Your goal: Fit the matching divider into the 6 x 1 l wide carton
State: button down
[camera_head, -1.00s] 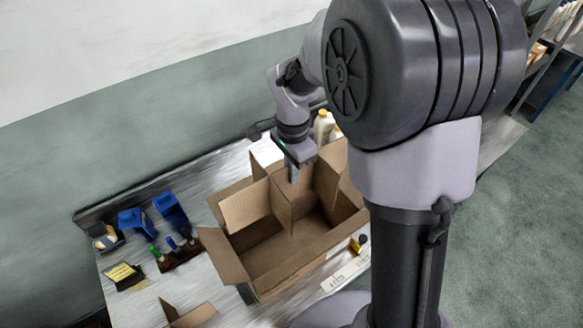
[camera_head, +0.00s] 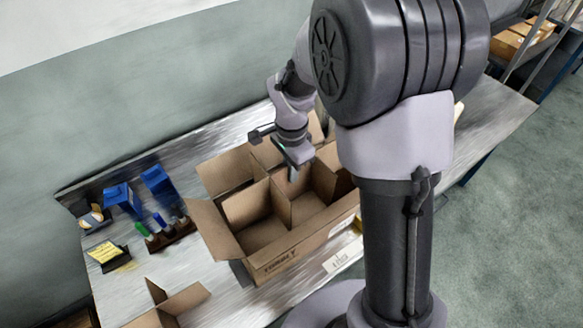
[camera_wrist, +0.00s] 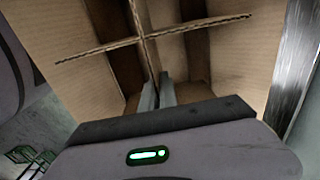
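The open brown cardboard carton (camera_head: 288,258) stands on the bench with its flaps spread outward. A cross-shaped cardboard divider (camera_head: 247,205) sits down inside it, splitting it into compartments; its top edges look about level with or below the rim. The crossing panels of the divider (camera_wrist: 105,46) also show in the wrist view. My gripper (camera_head: 292,175) is over the carton, at the divider's middle. In the wrist view, the two fingers of my gripper (camera_wrist: 158,92) are close together on either side of one divider panel. The lower edges of the divider are hidden.
Another cardboard divider (camera_head: 182,300) stands at the bench's front left. Blue containers (camera_head: 158,186), a small rack with bottles (camera_head: 172,235) and a black holder with a yellow note (camera_head: 106,254) are left of the carton. A white label (camera_head: 343,258) is at the front edge.

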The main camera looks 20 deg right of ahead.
notch_tip(320, 180, down, 22)
jog(key=b, duration=1.7)
jog(key=shift+r, duration=0.2)
jog(key=c, duration=1.6)
grip_release()
jog(key=shift+o, duration=0.2)
notch_tip(320, 180, up, 18)
jog(key=p, duration=0.6)
jog(key=shift+f, duration=0.25)
